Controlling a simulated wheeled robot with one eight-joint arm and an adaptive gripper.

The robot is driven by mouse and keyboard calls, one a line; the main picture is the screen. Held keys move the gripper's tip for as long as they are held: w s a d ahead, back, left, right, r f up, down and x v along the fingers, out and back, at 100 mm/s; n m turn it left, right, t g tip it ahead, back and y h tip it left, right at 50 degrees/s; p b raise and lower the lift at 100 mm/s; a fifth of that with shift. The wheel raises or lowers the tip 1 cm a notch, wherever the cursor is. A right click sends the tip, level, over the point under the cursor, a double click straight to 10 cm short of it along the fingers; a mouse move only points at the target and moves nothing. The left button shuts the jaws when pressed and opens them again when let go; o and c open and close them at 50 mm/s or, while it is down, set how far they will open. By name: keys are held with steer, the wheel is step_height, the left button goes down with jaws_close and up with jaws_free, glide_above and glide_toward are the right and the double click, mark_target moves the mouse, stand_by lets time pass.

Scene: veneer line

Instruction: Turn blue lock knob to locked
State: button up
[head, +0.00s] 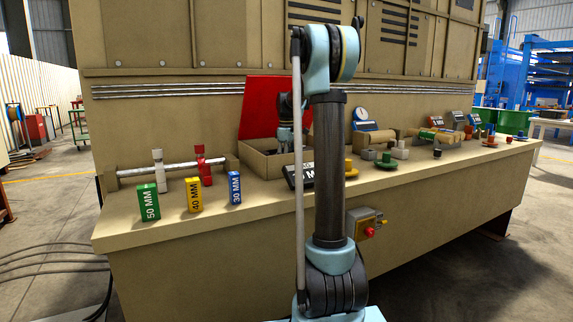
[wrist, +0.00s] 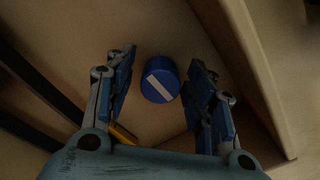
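The blue lock knob (wrist: 160,80) shows in the wrist view as a round blue cap with a white bar across its face. The bar runs diagonally, from upper left to lower right. My gripper (wrist: 163,62) is open, with one finger on each side of the knob and a visible gap on both sides. In the head view my gripper (head: 285,137) reaches down into an open tan box (head: 258,162) with a raised red lid (head: 262,105). The knob is hidden in the head view.
In the wrist view a yellow piece (wrist: 122,133) shows beside the left finger, and a tan wall (wrist: 245,60) stands close on the right. On the bench, yellow (head: 194,195), green (head: 148,203) and blue (head: 235,188) size blocks stand left of the box.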

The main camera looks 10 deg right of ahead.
steer(key=c, duration=0.7)
steer(key=shift+c, duration=0.2)
steer(key=shift+m, duration=0.4)
steer(key=m, duration=0.3)
steer(key=shift+m, duration=0.4)
steer(key=m, duration=0.4)
steer(key=shift+a, duration=0.1)
steer(key=m, duration=0.9)
steer(key=shift+a, duration=0.1)
steer(key=shift+m, duration=0.3)
